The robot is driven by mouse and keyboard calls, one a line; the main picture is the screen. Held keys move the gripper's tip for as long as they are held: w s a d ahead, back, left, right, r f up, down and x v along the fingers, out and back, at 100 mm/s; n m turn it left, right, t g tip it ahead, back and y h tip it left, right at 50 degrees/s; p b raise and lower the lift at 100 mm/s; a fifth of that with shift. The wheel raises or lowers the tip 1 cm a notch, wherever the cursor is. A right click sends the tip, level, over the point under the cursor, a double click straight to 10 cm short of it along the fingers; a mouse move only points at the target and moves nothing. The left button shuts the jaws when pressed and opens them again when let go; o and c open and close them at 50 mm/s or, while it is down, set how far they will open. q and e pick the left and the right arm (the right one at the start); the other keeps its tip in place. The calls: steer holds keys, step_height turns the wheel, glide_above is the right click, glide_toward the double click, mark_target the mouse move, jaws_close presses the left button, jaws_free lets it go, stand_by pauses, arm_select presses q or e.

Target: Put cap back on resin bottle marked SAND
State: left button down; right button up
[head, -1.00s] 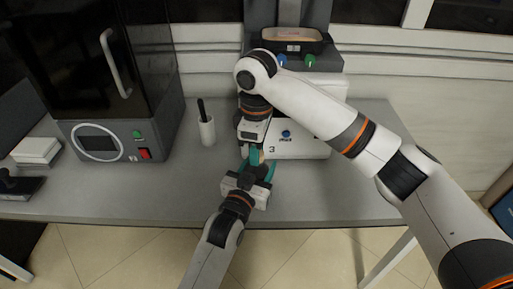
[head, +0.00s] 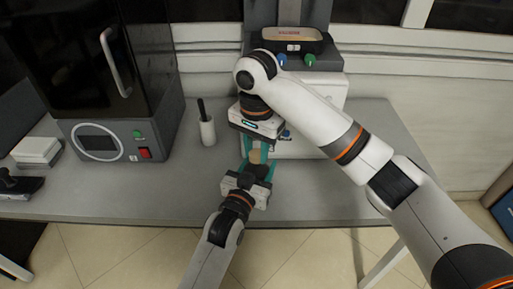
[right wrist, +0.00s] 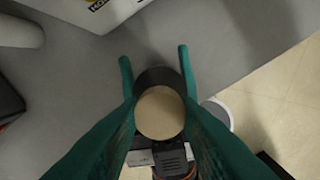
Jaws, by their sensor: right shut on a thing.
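The sand-coloured cap (head: 256,156) is between the teal fingers of my right gripper (head: 256,151), which points down and is shut on it. In the right wrist view the cap (right wrist: 159,113) is a plain tan disc in front of a dark bottle (right wrist: 156,76). The bottle (head: 258,171) is held upright between the fingers of my left gripper (head: 257,171), below the right one. The cap lines up roughly over the bottle; I cannot tell if it touches or is seated. The bottle's marking is hidden.
A white machine (head: 308,112) stands close behind the grippers. A black-doored machine (head: 110,140) is at left, with a white cup holding a dark stick (head: 207,131) beside it. White boxes (head: 37,151) lie far left. The grey table (head: 345,190) is clear at right.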

steer(key=o, duration=1.2)
steer(key=shift+r, duration=0.1)
step_height(320, 180, up, 12)
steer(key=shift+f, duration=0.1)
arm_select(q)
steer(key=c, duration=0.5)
jaws_free()
steer(key=shift+s, duration=0.1)
steer(key=v, duration=1.1)
steer(key=shift+s+a, duration=0.2)
steer(key=shift+s, duration=0.15)
